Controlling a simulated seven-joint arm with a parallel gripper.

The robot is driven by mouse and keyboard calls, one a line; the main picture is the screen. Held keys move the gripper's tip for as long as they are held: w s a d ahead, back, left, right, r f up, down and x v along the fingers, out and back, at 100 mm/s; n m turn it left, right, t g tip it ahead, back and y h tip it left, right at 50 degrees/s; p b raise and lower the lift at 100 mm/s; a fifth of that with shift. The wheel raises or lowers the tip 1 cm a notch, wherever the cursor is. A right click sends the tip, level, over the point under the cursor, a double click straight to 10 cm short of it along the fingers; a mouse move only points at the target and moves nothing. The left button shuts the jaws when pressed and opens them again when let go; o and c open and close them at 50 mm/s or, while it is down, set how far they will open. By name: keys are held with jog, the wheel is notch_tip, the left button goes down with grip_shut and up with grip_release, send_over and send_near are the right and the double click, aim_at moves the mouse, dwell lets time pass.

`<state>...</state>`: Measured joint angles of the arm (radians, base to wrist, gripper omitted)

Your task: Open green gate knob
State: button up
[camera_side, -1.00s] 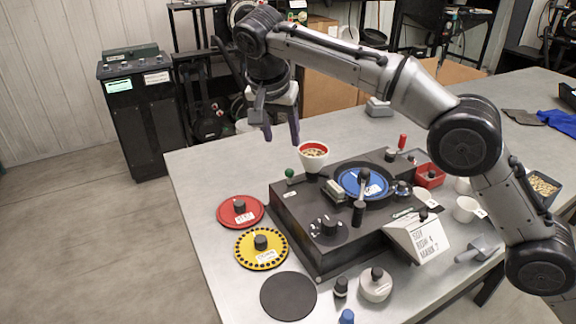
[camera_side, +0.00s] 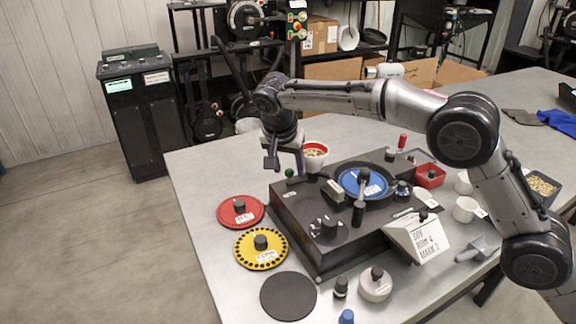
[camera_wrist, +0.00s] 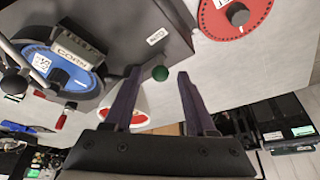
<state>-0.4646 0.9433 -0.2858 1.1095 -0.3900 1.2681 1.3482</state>
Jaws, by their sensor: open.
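The green gate knob (camera_side: 289,172) is a small ball on a short stem at the back left edge of the black seed meter (camera_side: 300,205). In the wrist view the green knob (camera_wrist: 160,73) lies between and just beyond my fingertips. My gripper (camera_side: 288,172) is open and points down over that corner of the meter. Whether a finger touches the knob cannot be told.
A white cup with a red rim (camera_side: 315,155) stands close to the right of my gripper. A blue disc (camera_side: 350,183) sits on the meter. Red (camera_side: 226,213) and yellow (camera_side: 249,249) plates lie to its left. The table behind is mostly clear.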

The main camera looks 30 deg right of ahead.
grip_shut()
dwell(1.4)
